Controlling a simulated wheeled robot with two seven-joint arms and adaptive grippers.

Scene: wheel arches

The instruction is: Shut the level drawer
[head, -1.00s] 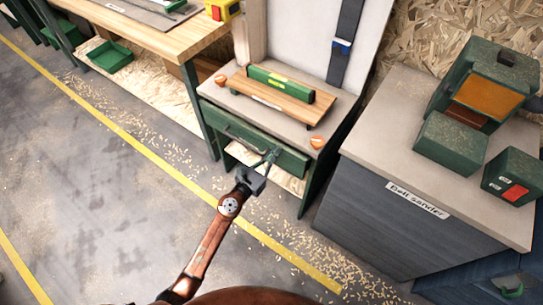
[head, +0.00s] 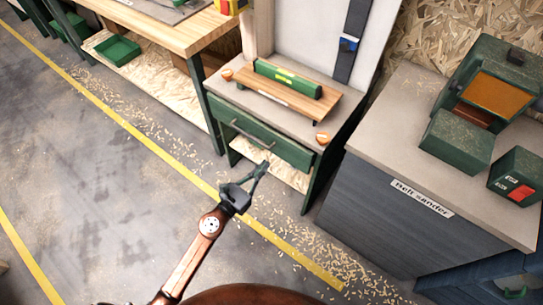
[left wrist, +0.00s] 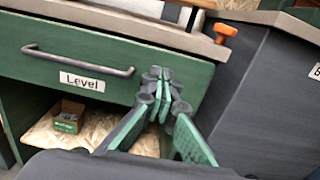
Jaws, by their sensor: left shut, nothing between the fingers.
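The level drawer (head: 262,138) is the green front under the small grey worktop. In the left wrist view its front (left wrist: 40,62) bears a "Level" label (left wrist: 82,81) and a dark bar handle (left wrist: 78,62). The front sits close under the worktop edge and looks shut or nearly so; no open drawer interior shows. My left gripper (head: 264,166) is shut and empty, in front of and below the drawer front, apart from it in the head view. In the left wrist view its fingertips (left wrist: 163,76) overlap the right part of the front. My right gripper is not in view.
A green level (head: 288,79) lies on a wooden board (head: 285,96) on the worktop, with orange knobs (head: 322,138) at the corners. An open shelf below holds a small box (left wrist: 69,116). A belt sander cabinet (head: 385,210) stands at right.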

